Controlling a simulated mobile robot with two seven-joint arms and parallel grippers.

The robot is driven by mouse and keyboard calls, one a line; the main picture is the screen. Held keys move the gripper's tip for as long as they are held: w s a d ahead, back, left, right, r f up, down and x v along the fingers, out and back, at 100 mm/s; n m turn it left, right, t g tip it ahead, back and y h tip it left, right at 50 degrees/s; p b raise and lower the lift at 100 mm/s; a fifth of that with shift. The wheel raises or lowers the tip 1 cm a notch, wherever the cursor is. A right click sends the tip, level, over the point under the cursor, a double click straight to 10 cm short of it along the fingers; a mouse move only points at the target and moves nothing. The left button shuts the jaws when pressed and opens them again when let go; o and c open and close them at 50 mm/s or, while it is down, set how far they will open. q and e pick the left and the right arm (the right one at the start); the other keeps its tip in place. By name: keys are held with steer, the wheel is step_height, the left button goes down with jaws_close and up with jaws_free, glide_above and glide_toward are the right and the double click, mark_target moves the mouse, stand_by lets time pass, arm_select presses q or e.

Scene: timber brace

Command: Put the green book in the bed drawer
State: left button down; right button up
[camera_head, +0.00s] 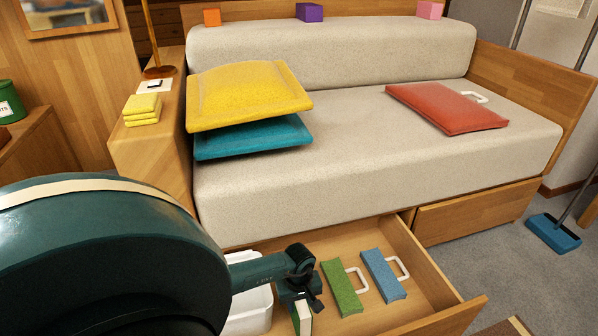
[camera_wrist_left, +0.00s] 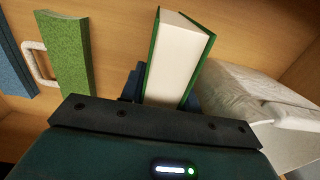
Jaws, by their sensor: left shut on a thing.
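The green book (camera_head: 303,318), with green covers and white page edges, is in my left gripper (camera_head: 299,292). The gripper is shut on it, over the open bed drawer (camera_head: 428,262). In the left wrist view the book (camera_wrist_left: 180,62) stands out between the fingers with the wooden drawer floor behind it. I cannot tell whether the book touches the floor. The head view cuts off its lower end. My right gripper is not in view.
A green piece (camera_head: 341,287) and a blue piece (camera_head: 383,274), each with a white handle, lie in the drawer right of the book. A white bin (camera_head: 250,308) is at the left. Yellow (camera_head: 246,92), teal (camera_head: 252,138) and red (camera_head: 446,108) cushions lie on the bed.

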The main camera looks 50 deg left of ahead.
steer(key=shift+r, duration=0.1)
arm_select(q)
steer(key=shift+f, duration=0.1)
steer(key=c, duration=1)
jaws_free()
steer(key=shift+c, duration=0.2)
step_height(320, 180, up, 11)
steer(key=p, duration=0.5)
steer(key=shift+p, duration=0.35)
steer(key=shift+r, duration=0.65)
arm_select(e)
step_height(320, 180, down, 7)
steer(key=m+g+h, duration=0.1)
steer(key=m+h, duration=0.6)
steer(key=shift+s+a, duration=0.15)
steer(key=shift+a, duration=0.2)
